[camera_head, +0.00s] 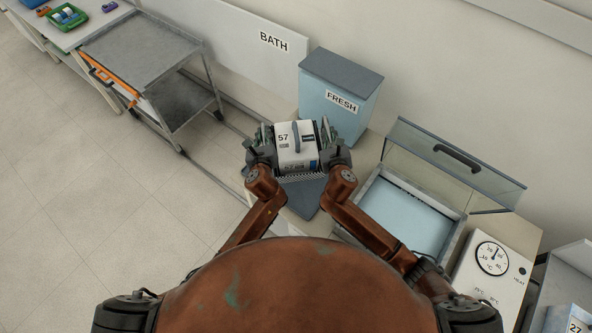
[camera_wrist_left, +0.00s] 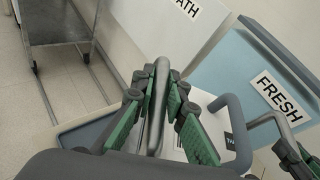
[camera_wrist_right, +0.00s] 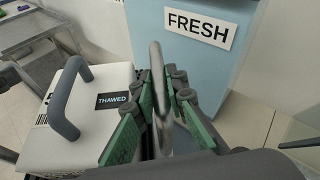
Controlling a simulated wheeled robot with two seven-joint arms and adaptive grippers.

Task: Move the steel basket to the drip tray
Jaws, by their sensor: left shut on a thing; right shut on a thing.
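The steel basket (camera_head: 302,178) shows as a mesh edge below a white box (camera_head: 297,150) marked 57, which sits in it. The box has a grey handle and a "THAWED" label. My left gripper (camera_head: 262,138) is shut on one steel side handle (camera_wrist_left: 157,100) of the basket. My right gripper (camera_head: 331,138) is shut on the opposite steel handle (camera_wrist_right: 160,95). A flat blue-grey drip tray (camera_head: 306,200) shows in front of and below the basket. I cannot tell whether the basket touches it. Most of the basket is hidden by the box and my grippers.
The blue FRESH bin (camera_head: 338,105) stands close behind the basket. At right is the water bath (camera_head: 415,222) with its glass lid (camera_head: 455,160) raised, beside a dial panel (camera_head: 492,258). A grey cart (camera_head: 135,50) stands at far left; the floor between is clear.

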